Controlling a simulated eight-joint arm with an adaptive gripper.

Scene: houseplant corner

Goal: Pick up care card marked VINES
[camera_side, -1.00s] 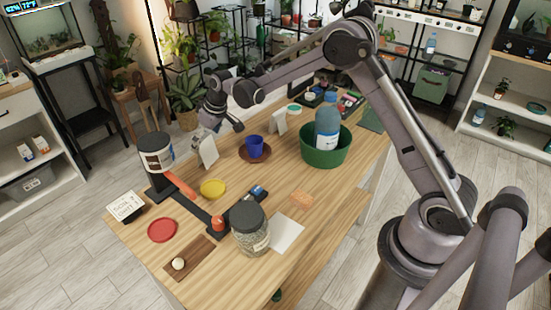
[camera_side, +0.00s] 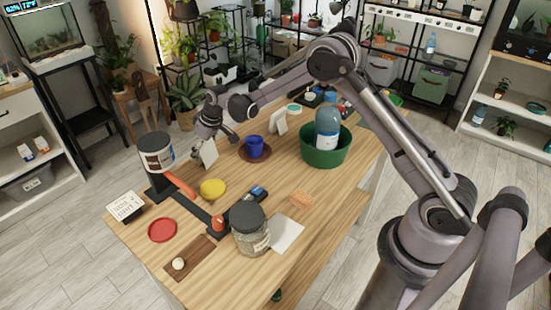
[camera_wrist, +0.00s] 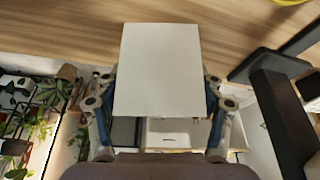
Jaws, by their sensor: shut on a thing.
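My gripper (camera_side: 207,133) is shut on a pale card (camera_side: 209,154) near the far left edge of the table. In the wrist view the card (camera_wrist: 158,70) shows a blank whitish face between the two fingers of my gripper (camera_wrist: 157,98). No marking can be read on it, so I cannot tell whether it says VINES. I cannot tell whether its lower edge touches the table. Another pale card (camera_side: 279,124) stands farther back. A card with dark lettering (camera_side: 125,206) lies at the left corner, its words too small to read surely.
A blue cup (camera_side: 254,146) on a brown saucer (camera_side: 267,157) is right of the held card. A green tub (camera_side: 333,157) holds a blue bottle (camera_side: 327,125). A tin (camera_side: 156,152) on a black stand is to the left. A yellow disc (camera_side: 213,189) lies in front.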

